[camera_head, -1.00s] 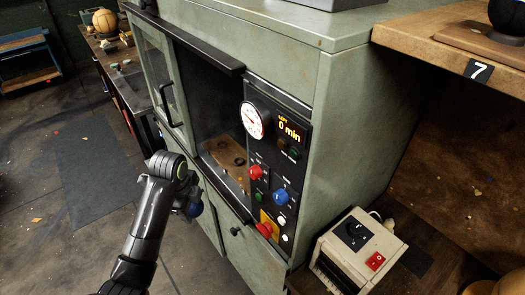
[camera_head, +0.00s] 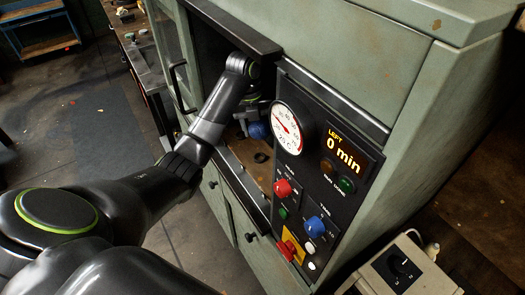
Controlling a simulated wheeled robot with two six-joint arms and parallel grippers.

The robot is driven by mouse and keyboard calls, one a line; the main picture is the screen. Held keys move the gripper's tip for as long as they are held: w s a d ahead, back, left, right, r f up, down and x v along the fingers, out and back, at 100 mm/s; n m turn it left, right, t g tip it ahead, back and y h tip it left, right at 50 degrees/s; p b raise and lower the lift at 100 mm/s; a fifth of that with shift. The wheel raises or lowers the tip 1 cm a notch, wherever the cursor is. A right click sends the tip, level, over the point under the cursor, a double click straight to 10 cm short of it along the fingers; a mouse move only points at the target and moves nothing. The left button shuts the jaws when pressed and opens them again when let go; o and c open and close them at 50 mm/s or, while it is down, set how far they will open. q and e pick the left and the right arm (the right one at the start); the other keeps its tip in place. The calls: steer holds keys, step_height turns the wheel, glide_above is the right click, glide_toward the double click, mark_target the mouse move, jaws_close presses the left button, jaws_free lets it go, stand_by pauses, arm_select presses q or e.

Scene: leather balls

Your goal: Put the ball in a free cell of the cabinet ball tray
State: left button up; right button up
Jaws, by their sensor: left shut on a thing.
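The cabinet (camera_head: 330,45) is pale green and stands open at the front left of its control panel. My left arm reaches from the lower left into this opening. My left gripper (camera_head: 250,118) points down inside it and is shut on a blue ball (camera_head: 259,131). The brown ball tray (camera_head: 262,174) lies on the cabinet floor below and shows a dark round cell. The ball is above or near the tray; I cannot tell whether it touches. The arm and the panel hide much of the tray. My right gripper is out of view.
The control panel (camera_head: 327,160), with a dial, a "0 min" display, buttons and knobs, borders the opening on the right. A dark rail (camera_head: 222,22) runs above it. A beige box (camera_head: 408,268) stands at the lower right.

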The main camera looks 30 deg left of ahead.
mark_target(259, 136)
arm_select(q)
step_height(259, 136, down, 4)
steer(key=b, duration=0.2)
steer(key=shift+r+b, duration=0.1)
steer(key=shift+b, duration=0.3)
step_height(259, 136, down, 3)
steer(key=shift+r+b, duration=0.1)
steer(key=shift+b, duration=0.45)
steer(key=shift+f+p, duration=0.35)
steer(key=shift+f, duration=0.75)
steer(key=o, duration=1)
steer(key=shift+f, duration=0.1)
steer(key=shift+o, duration=0.2)
